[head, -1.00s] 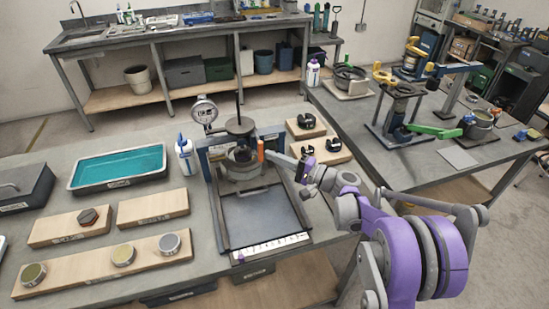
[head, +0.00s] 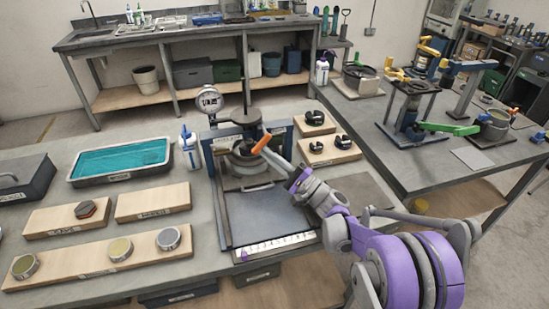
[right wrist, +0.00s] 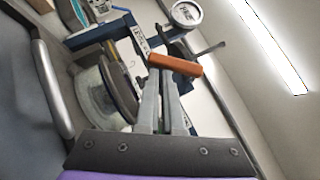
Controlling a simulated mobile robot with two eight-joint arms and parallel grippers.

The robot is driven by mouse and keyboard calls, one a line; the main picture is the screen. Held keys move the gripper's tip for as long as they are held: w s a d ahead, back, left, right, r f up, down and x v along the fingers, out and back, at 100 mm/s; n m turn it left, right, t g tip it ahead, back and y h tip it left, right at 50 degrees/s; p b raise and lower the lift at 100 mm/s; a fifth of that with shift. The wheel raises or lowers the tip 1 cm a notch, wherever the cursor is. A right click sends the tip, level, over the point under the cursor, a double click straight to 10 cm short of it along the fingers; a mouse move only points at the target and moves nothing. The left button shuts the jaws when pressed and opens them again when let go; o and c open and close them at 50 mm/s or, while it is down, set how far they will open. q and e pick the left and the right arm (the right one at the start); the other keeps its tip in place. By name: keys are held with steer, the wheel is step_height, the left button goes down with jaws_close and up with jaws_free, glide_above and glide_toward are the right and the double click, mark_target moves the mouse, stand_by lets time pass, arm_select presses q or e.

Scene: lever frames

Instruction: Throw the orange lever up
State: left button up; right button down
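The orange lever handle (head: 261,143) shows at the blue press-like frame (head: 222,140) on the near table, slanting up to the right. In the right wrist view the orange lever (right wrist: 175,65) lies across the tips of my right gripper (right wrist: 162,82). My right gripper also shows in the head view (head: 270,153), coming in from the right. Its two fingers look close together, and the lever lies over their ends rather than clearly between them. Contact looks likely but is partly hidden. My left gripper is not in view.
A dial gauge (head: 210,99) stands behind the frame. A white bottle (head: 189,147) and a teal tray (head: 121,160) are to its left. Wooden boards with black clamps (head: 327,147) are to its right. A green-handled lever frame (head: 448,128) stands on the right table.

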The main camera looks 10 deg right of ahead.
steer(key=shift+a+r, duration=0.2)
steer(key=shift+a, duration=1)
steer(key=shift+a+r, duration=0.5)
steer(key=shift+a, duration=0.2)
steer(key=shift+a+r, duration=0.1)
glide_toward(256, 154)
steer(key=shift+w+a+r+b, duration=0.15)
steer(key=shift+a+r+b, duration=0.05)
steer(key=shift+a+r, duration=0.25)
steer(key=shift+w+a+r+b, duration=0.15)
steer(key=shift+w+a+r, duration=0.05)
steer(key=shift+a+r, duration=0.25)
